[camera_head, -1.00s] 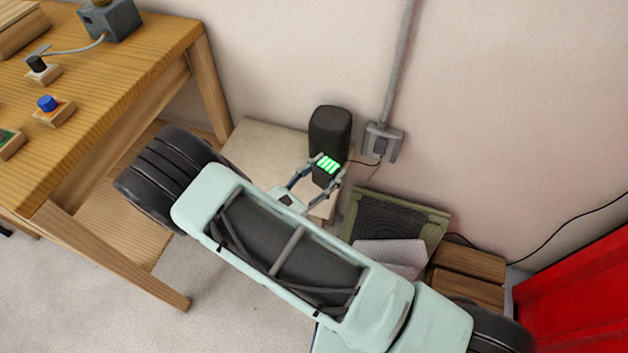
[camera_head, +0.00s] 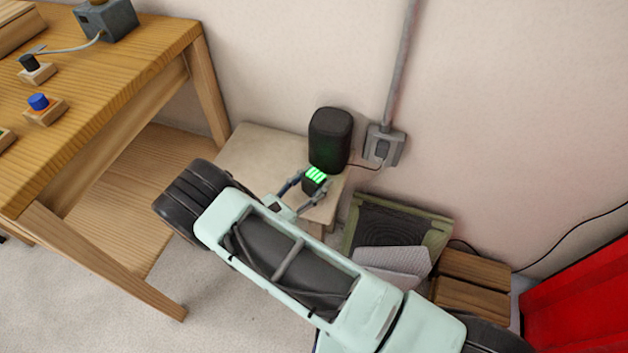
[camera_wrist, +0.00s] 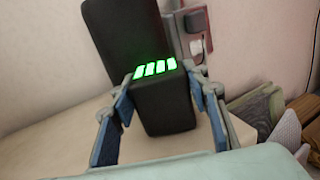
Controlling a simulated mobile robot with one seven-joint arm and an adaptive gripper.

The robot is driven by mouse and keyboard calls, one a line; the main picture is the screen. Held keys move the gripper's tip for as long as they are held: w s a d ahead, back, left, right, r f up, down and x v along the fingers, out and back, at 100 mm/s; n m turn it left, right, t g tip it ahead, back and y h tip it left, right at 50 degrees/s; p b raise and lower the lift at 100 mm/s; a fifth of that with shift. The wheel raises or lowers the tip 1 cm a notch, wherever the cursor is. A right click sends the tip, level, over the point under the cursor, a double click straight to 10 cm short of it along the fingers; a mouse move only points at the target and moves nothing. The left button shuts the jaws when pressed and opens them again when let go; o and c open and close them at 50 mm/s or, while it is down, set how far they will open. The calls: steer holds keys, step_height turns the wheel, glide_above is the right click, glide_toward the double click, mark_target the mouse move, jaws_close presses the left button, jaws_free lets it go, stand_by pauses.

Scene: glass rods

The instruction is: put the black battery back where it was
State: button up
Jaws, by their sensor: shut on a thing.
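The black battery (camera_head: 314,183) is a dark block with a row of lit green bars on its top edge. My gripper (camera_head: 305,192) is shut on it, with blue-padded fingers at its two sides. In the wrist view the battery (camera_wrist: 164,103) stands nearly upright between the fingers (camera_wrist: 163,118). A taller black rounded unit (camera_head: 330,138) stands just behind it on a low pale table (camera_head: 262,152). Whether the battery touches the unit or the table top is hard to tell.
A grey wall outlet (camera_head: 384,146) with a cable is right of the black unit. A green-framed panel (camera_head: 437,228) and wooden blocks (camera_head: 471,282) stand lower right, beside a red surface (camera_head: 585,290). A wooden workbench (camera_head: 140,65) with small black and blue knobs is at left.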

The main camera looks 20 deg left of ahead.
steer(key=shift+f, duration=0.15)
steer(key=o, duration=1.6)
steer(key=shift+r, duration=0.25)
steer(key=p+v, duration=0.1)
steer(key=v, duration=1.1)
steer(key=shift+f, duration=0.1)
